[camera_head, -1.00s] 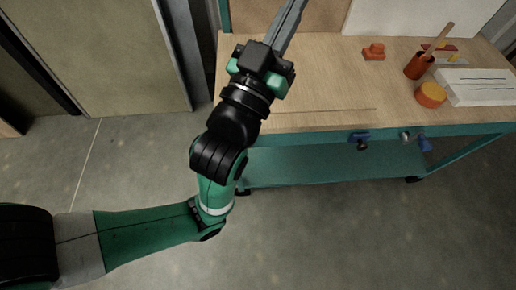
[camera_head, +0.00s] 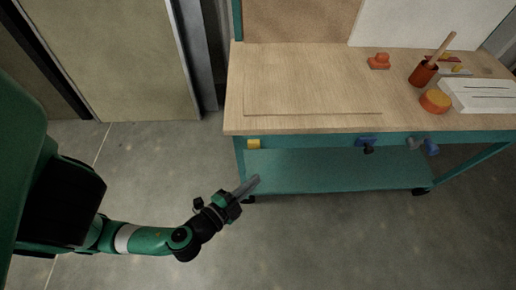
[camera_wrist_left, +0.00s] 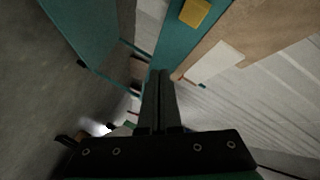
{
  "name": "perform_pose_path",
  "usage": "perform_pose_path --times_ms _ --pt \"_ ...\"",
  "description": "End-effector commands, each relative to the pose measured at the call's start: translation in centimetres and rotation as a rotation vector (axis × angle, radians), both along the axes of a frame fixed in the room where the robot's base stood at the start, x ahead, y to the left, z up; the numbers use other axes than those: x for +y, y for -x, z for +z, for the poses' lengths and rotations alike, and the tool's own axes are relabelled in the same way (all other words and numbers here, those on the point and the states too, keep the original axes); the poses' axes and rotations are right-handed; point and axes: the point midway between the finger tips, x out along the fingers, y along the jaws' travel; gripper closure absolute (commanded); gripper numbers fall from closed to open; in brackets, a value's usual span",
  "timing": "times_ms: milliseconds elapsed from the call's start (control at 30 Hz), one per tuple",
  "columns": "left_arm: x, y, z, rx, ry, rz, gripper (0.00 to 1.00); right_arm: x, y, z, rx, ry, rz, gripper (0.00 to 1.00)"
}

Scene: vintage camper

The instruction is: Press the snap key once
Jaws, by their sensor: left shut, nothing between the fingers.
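A small yellow square piece (camera_head: 253,144), which looks like the snap key, sits on the teal front rail of the workbench near its left end. It also shows at the top of the left wrist view (camera_wrist_left: 195,12). My left gripper (camera_head: 256,179) is shut and empty, its fingers together, pointing up and right. In the head view its tips appear below the yellow piece, over the lower shelf's left end, apart from the piece. In the left wrist view the shut fingers (camera_wrist_left: 160,75) point toward the rail, below the piece. My right gripper is out of view.
The wooden benchtop (camera_head: 310,90) is clear at left. An orange stamp-like object (camera_head: 379,61), a brush cup (camera_head: 422,74), a round orange-topped tin (camera_head: 435,101) and a white block (camera_head: 482,96) stand at right. Blue fittings (camera_head: 366,141) stick out from the rail.

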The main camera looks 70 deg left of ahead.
Motion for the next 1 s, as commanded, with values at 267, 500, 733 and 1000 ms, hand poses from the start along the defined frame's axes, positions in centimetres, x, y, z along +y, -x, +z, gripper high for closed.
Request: perform_pose_path --times_ms 267,500,733,1000 --pt "-0.3 0.7 -0.8 0.028 -0.010 -0.023 1.00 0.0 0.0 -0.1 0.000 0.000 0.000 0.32" --pt "0.0 0.7 -1.0 0.029 -0.007 -0.018 1.00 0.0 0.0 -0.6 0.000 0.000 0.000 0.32" --pt "1.2 0.3 -1.8 0.035 0.002 -0.009 1.00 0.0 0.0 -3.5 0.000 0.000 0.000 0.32" --pt "3.7 -0.3 -0.2 0.031 -0.009 -0.011 1.00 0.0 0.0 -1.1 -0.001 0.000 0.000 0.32"
